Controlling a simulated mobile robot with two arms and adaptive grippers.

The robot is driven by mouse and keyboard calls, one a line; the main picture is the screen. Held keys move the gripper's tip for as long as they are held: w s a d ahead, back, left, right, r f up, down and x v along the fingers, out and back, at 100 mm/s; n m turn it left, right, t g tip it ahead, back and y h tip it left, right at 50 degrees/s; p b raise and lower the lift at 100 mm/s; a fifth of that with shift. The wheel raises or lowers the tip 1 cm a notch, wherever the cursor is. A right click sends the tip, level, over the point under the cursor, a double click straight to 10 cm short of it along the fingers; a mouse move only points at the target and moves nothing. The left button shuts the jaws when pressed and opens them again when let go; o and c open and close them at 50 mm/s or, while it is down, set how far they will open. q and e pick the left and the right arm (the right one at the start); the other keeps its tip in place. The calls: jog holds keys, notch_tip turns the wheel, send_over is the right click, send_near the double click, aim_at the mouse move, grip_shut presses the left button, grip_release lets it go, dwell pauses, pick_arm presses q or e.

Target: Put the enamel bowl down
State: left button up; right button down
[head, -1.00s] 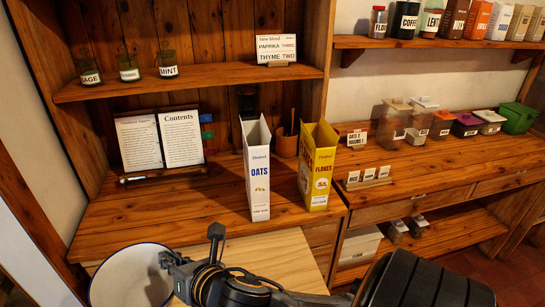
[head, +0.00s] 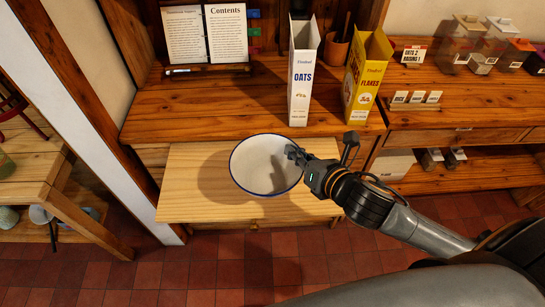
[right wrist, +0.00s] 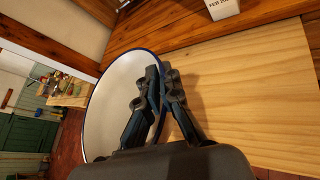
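The white enamel bowl (head: 262,163) with a blue rim is over the pale pull-out board (head: 185,215) below the wooden counter. My right gripper (head: 297,154) is shut on the bowl's right rim. In the right wrist view the gripper (right wrist: 162,85) has one finger inside the bowl (right wrist: 112,95) and one outside it. The bowl casts a shadow on the board to its left. I cannot tell whether its base touches the board. The left gripper is not in view.
An oats box (head: 301,75) and a yellow flakes box (head: 364,80) stand on the counter (head: 220,105) behind the bowl. A recipe stand (head: 205,40) is at the back left. The board is bare on both sides of the bowl.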

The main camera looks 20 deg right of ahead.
aim_at(285, 143)
jog(key=x, duration=0.2)
jog(key=p+x, duration=0.1)
jog(key=x, duration=0.1)
jog(key=shift+w+r, duration=0.1)
jog(key=shift+w, duration=0.3)
jog(key=w+f, duration=0.1)
jog(key=f, duration=0.1)
jog(key=w+f, duration=0.1)
jog(key=f, duration=0.1)
jog(key=w+f, duration=0.2)
jog(key=shift+w+a, duration=0.1)
jog(key=shift+a, duration=0.25)
notch_tip(285, 143, down, 2)
jog(key=shift+f+p, duration=0.15)
jog(key=shift+p, duration=0.35)
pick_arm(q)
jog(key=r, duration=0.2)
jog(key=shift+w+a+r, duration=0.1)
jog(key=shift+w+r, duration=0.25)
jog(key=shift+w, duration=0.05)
pick_arm(e)
jog(key=shift+f, duration=0.35)
jog(key=shift+f, duration=0.15)
jog(key=c, duration=1.5)
grip_release()
